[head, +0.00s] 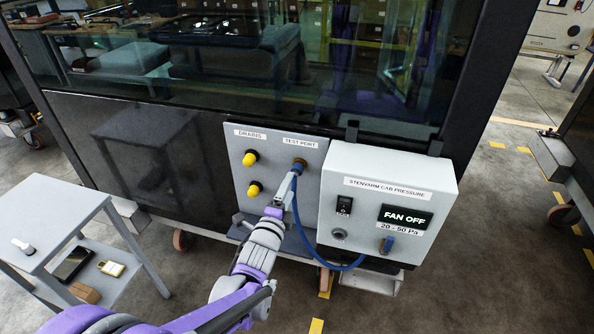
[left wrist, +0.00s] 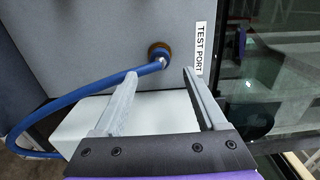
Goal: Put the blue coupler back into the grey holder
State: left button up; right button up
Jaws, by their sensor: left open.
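The blue coupler (left wrist: 152,67) is at the end of the blue hose, at the brown ring of the test port (head: 299,163). The coupler shows beyond the gap between the fingertips. A round grey fitting, seemingly the grey holder (head: 338,235), is on the front of the pressure box, low on the left, and looks empty. My right gripper is not in view.
The white pressure box (head: 372,170) reads FAN OFF and has a black switch (head: 344,205). Two yellow drain caps (head: 252,158) sit left of the port. A grey side table (head: 48,215) stands at left.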

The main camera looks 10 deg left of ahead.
aim_at(295, 172)
pick_arm(q)
jog(key=shift+w+d, duration=0.15)
jog(key=shift+w, duration=3.35)
grip_shut()
jog(key=shift+s, duration=0.2)
jog(key=shift+s, duration=2.85)
